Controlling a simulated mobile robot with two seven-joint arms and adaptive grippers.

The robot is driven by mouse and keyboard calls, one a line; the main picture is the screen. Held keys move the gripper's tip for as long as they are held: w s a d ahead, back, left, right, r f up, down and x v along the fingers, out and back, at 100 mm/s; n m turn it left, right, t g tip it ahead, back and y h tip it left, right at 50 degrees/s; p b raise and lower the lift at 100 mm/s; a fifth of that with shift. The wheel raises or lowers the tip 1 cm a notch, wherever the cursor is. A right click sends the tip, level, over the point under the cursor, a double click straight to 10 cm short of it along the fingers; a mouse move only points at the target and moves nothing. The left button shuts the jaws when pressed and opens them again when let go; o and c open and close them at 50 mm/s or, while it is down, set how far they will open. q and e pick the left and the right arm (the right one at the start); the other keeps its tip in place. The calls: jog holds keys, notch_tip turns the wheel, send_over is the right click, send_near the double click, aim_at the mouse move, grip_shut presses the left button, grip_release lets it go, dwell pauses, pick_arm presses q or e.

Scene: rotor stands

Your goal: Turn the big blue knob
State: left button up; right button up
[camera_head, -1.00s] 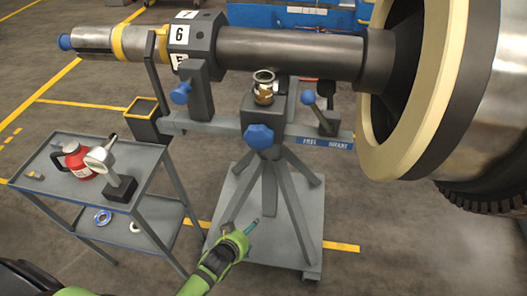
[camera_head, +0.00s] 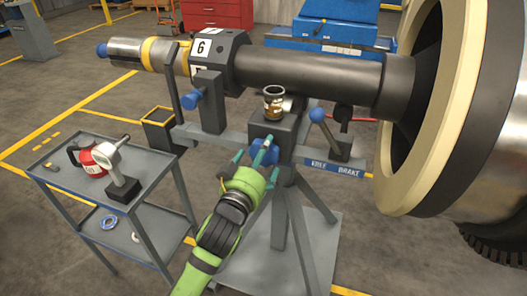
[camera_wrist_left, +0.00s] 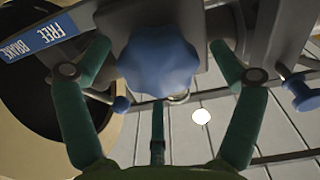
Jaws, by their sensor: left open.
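The big blue knob (camera_head: 264,152) is on the front of the stand's grey central block, below a brass fitting. In the left wrist view the knob (camera_wrist_left: 158,66) is large, lobed and near the top middle. My left gripper (camera_head: 256,166) is open, with its green fingers around the knob's sides in the head view. In the left wrist view the fingers of my left gripper (camera_wrist_left: 160,75) are spread to the left and right of the knob, with a third finger below it. I see a gap between the fingers and the knob. My right gripper is not in view.
A smaller blue knob (camera_head: 191,98) and a blue-tipped lever (camera_head: 317,115) flank the block. A FREE/BRAKE label (camera_head: 334,168) is on the crossbar. The rotor shaft (camera_head: 310,72) runs above. A grey cart (camera_head: 60,180) with a red container stands at left.

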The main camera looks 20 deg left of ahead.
pick_arm(q)
jog(key=shift+w, duration=1)
jog(key=shift+d, duration=0.1)
jog(key=shift+c, duration=1.2)
jog(key=c, duration=0.9)
jog(key=shift+r, duration=0.1)
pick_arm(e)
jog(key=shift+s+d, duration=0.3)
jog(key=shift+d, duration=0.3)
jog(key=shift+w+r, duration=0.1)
